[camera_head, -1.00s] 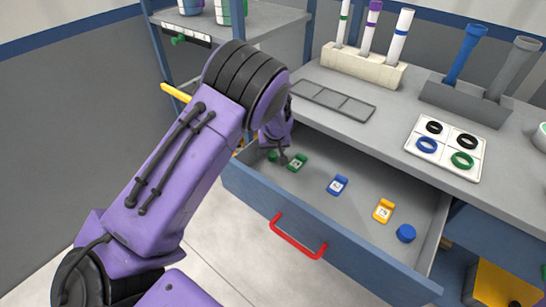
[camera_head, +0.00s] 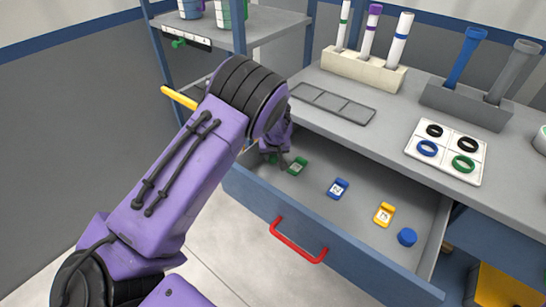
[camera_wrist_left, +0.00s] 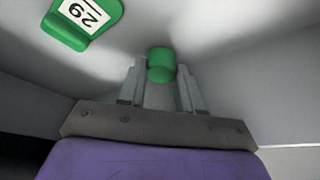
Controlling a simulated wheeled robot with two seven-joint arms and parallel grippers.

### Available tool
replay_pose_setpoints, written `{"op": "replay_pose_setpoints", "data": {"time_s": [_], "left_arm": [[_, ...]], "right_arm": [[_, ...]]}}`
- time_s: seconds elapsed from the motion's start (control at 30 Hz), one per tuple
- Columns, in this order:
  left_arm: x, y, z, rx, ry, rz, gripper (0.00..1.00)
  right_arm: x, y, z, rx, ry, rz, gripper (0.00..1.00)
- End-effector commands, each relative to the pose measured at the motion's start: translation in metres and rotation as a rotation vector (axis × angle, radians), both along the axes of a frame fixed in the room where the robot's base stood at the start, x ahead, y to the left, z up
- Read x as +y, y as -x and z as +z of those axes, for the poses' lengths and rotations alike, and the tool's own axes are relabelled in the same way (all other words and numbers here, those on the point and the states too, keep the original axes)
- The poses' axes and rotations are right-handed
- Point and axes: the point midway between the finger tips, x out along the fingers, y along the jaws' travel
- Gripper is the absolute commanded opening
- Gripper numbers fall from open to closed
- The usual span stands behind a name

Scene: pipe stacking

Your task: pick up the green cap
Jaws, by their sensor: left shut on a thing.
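The green cap (camera_wrist_left: 161,60) is a small round green piece in the left wrist view, at the tips of my left gripper (camera_wrist_left: 161,88), with one finger on each side of it. My left gripper is shut on it. In the head view my left gripper (camera_head: 275,158) reaches down into the left end of the open drawer (camera_head: 335,230), and its fingers mostly hide the cap there. I cannot tell whether the cap touches the drawer floor. My right gripper is not in view.
A blue tag (camera_head: 338,188), a yellow tag (camera_head: 384,214) and a blue cap (camera_head: 407,237) lie further right in the drawer. The counter edge overhangs the drawer's back.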

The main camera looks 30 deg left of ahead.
Motion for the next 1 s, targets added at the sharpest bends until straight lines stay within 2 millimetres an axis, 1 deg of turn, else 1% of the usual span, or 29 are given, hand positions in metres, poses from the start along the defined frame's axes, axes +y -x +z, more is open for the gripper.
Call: {"op": "replay_pose_setpoints", "data": {"time_s": [0.1, 0.13, 0.27, 0.3, 0.37, 0.4, 0.5, 0.63, 0.77, 0.87, 1.0], "left_arm": [[0.000, -0.002, 0.023, -0.005, 0.000, 0.000, 0.06], [-0.003, 0.002, 0.030, -0.004, 0.000, 0.000, 0.06], [-0.017, 0.025, 0.062, -0.005, -0.001, -0.002, 0.06], [-0.022, 0.033, 0.074, -0.006, -0.001, -0.001, 0.06], [-0.029, 0.046, 0.089, -0.005, -0.002, -0.001, 0.06], [-0.037, 0.059, 0.092, -0.003, -0.002, -0.001, 0.06], [-0.051, 0.083, 0.104, -0.003, -0.003, -0.001, 0.06], [-0.064, 0.104, 0.115, -0.003, -0.002, -0.001, 0.06], [-0.072, 0.116, 0.122, -0.003, -0.001, 0.000, 0.06], [-0.073, 0.119, 0.133, -0.002, -0.001, 0.001, 0.06], [-0.073, 0.119, 0.152, -0.001, -0.001, 0.000, 0.06]], "right_arm": [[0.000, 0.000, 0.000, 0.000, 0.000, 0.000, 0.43], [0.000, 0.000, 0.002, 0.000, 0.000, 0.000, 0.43], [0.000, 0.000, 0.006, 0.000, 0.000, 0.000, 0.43], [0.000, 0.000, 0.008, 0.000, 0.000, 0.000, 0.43], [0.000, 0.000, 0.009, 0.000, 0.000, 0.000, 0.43], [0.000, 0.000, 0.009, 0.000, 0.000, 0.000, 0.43], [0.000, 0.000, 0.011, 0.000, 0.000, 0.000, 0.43], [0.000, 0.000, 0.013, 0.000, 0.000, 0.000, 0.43], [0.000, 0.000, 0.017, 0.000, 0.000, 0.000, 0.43], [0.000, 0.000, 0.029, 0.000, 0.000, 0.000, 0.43], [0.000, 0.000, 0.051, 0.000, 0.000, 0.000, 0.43]]}}
